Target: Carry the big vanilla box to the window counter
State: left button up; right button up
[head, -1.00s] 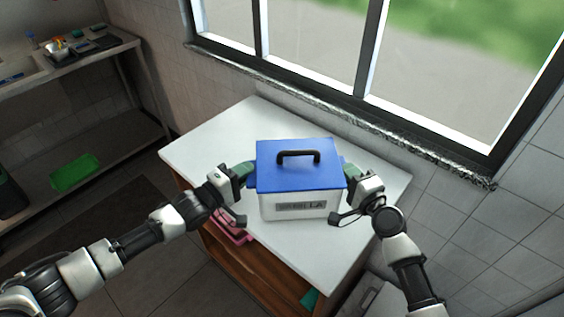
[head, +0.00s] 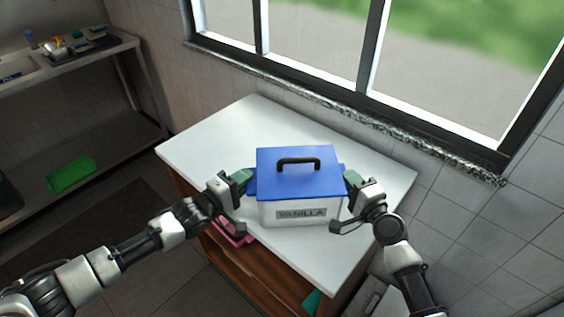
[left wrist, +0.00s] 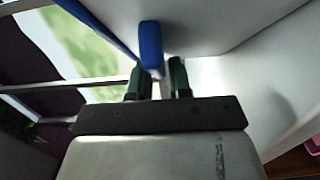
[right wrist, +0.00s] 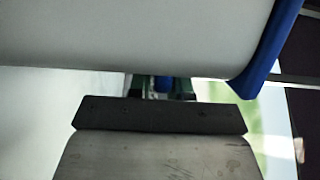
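The big vanilla box (head: 299,212) is white with a blue lid (head: 285,184), a black top handle and a VANILLA label. It is level, over the white window counter (head: 232,128); I cannot tell whether its base touches the top. My left gripper (head: 242,182) is at its left side, with a blue side tab (left wrist: 151,45) at the fingers in the left wrist view. My right gripper (head: 352,181) is at its right side; its fingers in the right wrist view flank a blue tab (right wrist: 162,85). Both appear shut on the tabs, partly hidden.
The window with its stone sill (head: 330,116) runs behind the counter. Counter top is free behind and to the right of the box. Pink items (head: 228,236) sit on the shelf below. A metal sink unit (head: 75,65) stands at far left, a green tray (head: 72,174) on its lower shelf.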

pick_arm(q)
jog(key=o, duration=0.3)
jog(key=shift+s+r, duration=0.2)
pick_arm(e)
jog(key=o, duration=0.3)
jog(key=shift+s+r, duration=0.15)
jog(key=shift+r, duration=0.05)
pick_arm(q)
jog(key=shift+o, duration=0.2)
pick_arm(e)
jog(key=shift+o, duration=0.2)
jog(key=shift+a, duration=0.1)
pick_arm(q)
jog(key=shift+s+a+f, duration=0.1)
jog(key=shift+s+a, duration=0.1)
pick_arm(e)
jog(key=shift+f, duration=0.1)
jog(key=shift+s, duration=0.15)
jog(key=v, duration=1.1)
jog(key=shift+s, duration=0.3)
pick_arm(q)
jog(key=v, duration=1.1)
